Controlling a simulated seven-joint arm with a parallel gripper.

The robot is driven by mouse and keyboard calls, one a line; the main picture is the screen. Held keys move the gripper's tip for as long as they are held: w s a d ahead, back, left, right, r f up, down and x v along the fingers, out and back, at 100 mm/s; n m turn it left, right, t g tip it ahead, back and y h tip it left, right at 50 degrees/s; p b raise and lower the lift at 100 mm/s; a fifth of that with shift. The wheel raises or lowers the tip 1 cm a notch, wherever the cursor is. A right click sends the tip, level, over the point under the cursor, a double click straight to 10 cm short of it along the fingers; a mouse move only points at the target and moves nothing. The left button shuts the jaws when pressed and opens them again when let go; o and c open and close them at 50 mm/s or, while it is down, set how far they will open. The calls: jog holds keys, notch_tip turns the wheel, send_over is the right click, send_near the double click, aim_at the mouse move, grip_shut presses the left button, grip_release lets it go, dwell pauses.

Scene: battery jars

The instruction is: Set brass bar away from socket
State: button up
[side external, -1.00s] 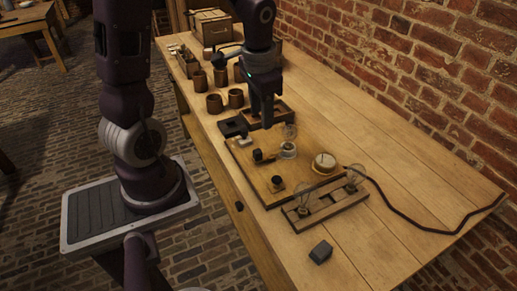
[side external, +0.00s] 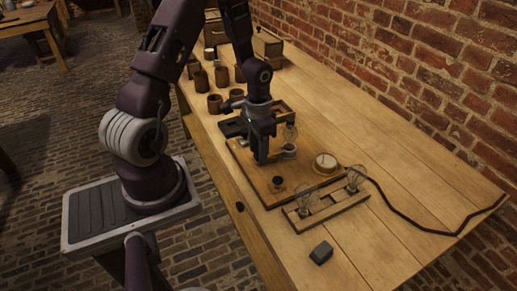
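My gripper (side external: 262,157) points down at the left part of the flat wooden board (side external: 252,178), just left of the socket. Its fingers cover the spot where a small dark piece stood; I cannot tell whether they are open, shut or touching anything. The socket (side external: 288,152) has a pale base and a clear glass bulb (side external: 290,133) upright above it. I cannot make out the brass bar; it may be hidden behind my fingers or too small to see.
A small dark post (side external: 277,184) and a round dial (side external: 326,162) sit on the board. A wooden rack (side external: 325,212) holds clear bulbs in front. A dark grey block (side external: 320,252) lies near the front edge. Brown jars (side external: 215,103) stand at the back left. The right side is clear except for a cable (side external: 420,229).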

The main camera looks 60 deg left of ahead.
grip_shut()
dwell(1.2)
